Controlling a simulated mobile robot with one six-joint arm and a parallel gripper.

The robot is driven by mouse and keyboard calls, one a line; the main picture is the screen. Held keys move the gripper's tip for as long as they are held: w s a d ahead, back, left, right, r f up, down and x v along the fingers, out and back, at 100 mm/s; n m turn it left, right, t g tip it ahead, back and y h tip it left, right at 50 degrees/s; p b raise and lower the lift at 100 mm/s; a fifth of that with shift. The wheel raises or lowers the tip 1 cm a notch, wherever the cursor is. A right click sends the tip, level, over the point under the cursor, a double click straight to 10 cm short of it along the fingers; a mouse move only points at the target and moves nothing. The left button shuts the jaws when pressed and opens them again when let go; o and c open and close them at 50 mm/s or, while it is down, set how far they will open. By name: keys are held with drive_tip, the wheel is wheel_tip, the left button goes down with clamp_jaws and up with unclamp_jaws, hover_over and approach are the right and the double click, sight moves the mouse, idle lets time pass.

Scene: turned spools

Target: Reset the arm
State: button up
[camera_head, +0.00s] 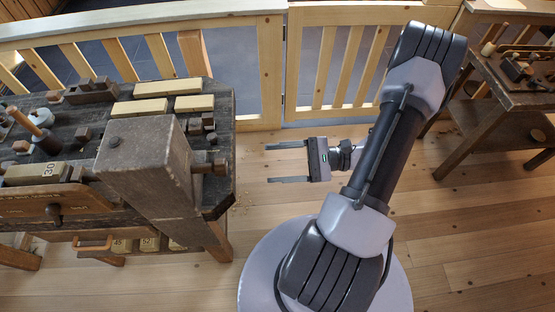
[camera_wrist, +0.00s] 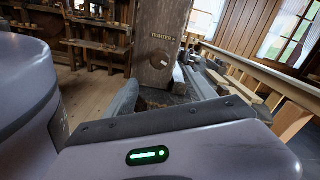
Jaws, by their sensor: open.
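My gripper (camera_head: 270,163) is open and empty in the head view. Its two fingers point left toward the workbench, over the wooden floor and apart from the bench edge. My arm rises from my round base and bends at the top right of the base. In the wrist view, the gripper body fills the lower part, and its fingers (camera_wrist: 165,97) reach toward a wooden post marked "TIGHTER" (camera_wrist: 158,45). Nothing is between the fingers that I can see.
A workbench (camera_head: 222,120) with a large wooden vise block (camera_head: 150,165) stands at the left. Pale wooden bars (camera_head: 168,88) lie on it. A wooden railing (camera_head: 270,70) runs behind. Another table (camera_head: 500,75) stands at the right. The floor (camera_head: 460,230) at lower right is clear.

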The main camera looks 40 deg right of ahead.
drive_tip(key=s+a+r+n+g+h, duration=0.3)
drive_tip(key=a+r+n+h, duration=0.9)
drive_tip(key=r, duration=0.8)
drive_tip(key=a+n+g, duration=0.1)
drive_tip(key=a+n, duration=0.2)
drive_tip(key=a, duration=0.2)
drive_tip(key=shift+n+g+h, duration=0.3)
drive_tip(key=shift+n+g, duration=0.1)
drive_tip(key=shift+s, duration=0.1)
